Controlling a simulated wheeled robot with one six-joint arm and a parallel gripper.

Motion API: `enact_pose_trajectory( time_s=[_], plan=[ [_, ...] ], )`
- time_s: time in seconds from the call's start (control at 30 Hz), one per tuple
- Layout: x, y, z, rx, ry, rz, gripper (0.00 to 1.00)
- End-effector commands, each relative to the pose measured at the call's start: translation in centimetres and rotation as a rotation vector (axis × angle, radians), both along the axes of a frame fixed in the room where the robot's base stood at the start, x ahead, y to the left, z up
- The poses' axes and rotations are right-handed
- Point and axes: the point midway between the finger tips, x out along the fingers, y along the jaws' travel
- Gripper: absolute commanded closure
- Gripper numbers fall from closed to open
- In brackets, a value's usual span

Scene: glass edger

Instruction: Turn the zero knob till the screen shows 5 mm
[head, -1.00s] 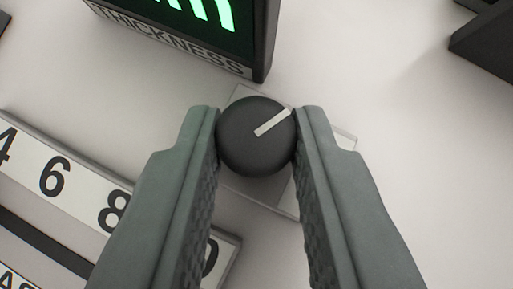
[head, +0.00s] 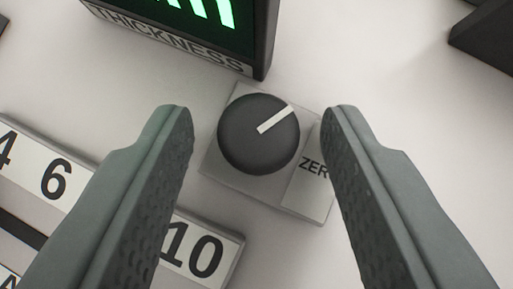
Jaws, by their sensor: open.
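The zero knob (head: 258,140) is a round black knob with a white pointer line aimed to the upper right. It sits on a grey plate beside a label (head: 309,178) that reads "ZER", the rest hidden by my right finger. My gripper (head: 257,118) is open, one finger on each side of the knob with a gap on both sides. The screen (head: 205,12) above is labelled THICKNESS. Only the lower part of its green characters shows, so the reading cannot be made out.
A scale strip (head: 50,170) with 4, 6 and 10 runs along the lower left, partly behind my left finger. A dark block (head: 485,40) stands at the upper right. The pale panel to the right of the knob is mostly clear.

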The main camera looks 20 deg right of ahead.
Motion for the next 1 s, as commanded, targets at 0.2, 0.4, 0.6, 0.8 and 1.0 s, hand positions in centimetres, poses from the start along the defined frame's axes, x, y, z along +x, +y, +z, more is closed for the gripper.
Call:
enact_pose_trajectory(
  time_s=[0.2,0.4,0.6,0.8,1.0],
  plan=[
    [-0.9,0.4,1.1,0.0,-0.002,0.001,0.56],
    [-3.2,1.3,3.6,0.001,-0.002,0.0,0.56],
    [-5.9,2.3,6.4,0.0,-0.003,0.003,0.56],
    [-8.5,3.3,9.2,0.001,-0.002,0.001,0.56],
    [-10.5,4.1,11.3,0.0,-0.001,0.001,0.56]
  ],
)
